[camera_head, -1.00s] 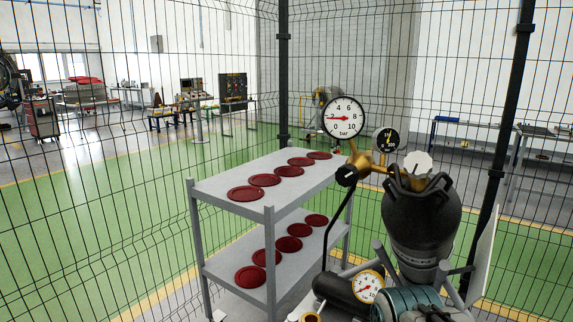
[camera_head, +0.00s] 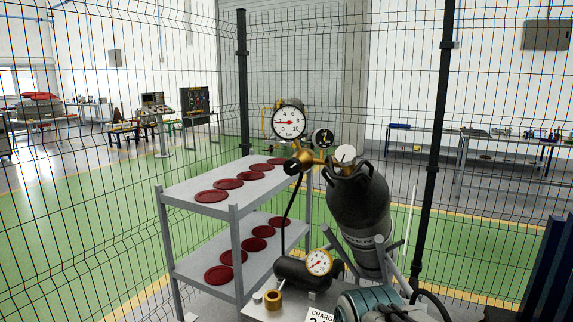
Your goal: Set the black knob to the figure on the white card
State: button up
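The black knob (camera_head: 292,167) sits on the left end of a brass regulator (camera_head: 306,158), at the neck of a dark gas cylinder (camera_head: 360,210). A large white dial in bar (camera_head: 289,122) stands above it, with its red needle pointing left, near the 2. A smaller black dial (camera_head: 323,138) is to its right. A white card (camera_head: 322,315) shows at the bottom edge, with "CHARGE" and the top of a figure, which is cut off. My gripper is not in view.
A grey two-level shelf (camera_head: 200,180) with several dark red discs stands left of the cylinder. A small gauge (camera_head: 319,262) and a teal machine (camera_head: 365,305) are low in front. Wire fencing with black posts (camera_head: 430,170) closes off the back. Green floor (camera_head: 80,230) is open at left, beyond the fence.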

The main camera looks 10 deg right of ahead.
aim_at(292, 167)
jog(key=u, duration=0.05)
jog(key=i, duration=0.4)
jog(key=u, duration=1)
